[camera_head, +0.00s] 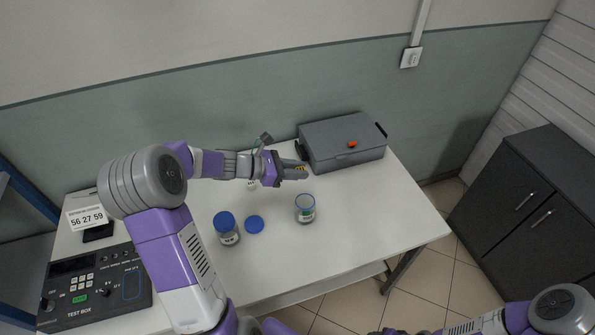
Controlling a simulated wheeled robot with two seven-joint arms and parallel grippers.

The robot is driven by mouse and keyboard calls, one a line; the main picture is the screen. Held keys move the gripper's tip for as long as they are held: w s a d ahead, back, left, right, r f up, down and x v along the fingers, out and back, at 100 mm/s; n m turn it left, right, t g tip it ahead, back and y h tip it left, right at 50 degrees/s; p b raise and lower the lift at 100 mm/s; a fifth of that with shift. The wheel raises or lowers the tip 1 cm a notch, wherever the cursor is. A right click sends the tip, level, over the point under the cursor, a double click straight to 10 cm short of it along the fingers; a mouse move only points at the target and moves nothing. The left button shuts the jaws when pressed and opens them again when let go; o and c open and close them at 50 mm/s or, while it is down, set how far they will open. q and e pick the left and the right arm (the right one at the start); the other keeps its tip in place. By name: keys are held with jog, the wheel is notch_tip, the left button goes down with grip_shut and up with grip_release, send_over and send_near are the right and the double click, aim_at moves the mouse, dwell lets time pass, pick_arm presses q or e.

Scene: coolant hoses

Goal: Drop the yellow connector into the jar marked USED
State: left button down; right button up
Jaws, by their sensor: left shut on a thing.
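My left gripper (300,172) reaches in over the middle of the table and is shut on the small yellow connector (300,167), which is mostly hidden between the fingers. An open glass jar (305,209) with a label stands on the table just below the gripper in the picture; its label is too small to read. A second jar (228,231) with a blue lid on it stands to the left, with a label that seems to read NEW.
A test box (95,290) and a number card (87,217) are at the left. The table's right part is clear.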

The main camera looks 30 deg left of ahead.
pick_arm(q)
jog(key=shift+f+b, duration=2.25)
jog(key=shift+f, duration=0.45)
jog(key=c, duration=0.8)
grip_release()
jog(key=p+v, duration=0.2)
jog(key=v, duration=0.5)
jog(key=shift+s+a+r, duration=0.15)
jog(key=shift+a, duration=0.05)
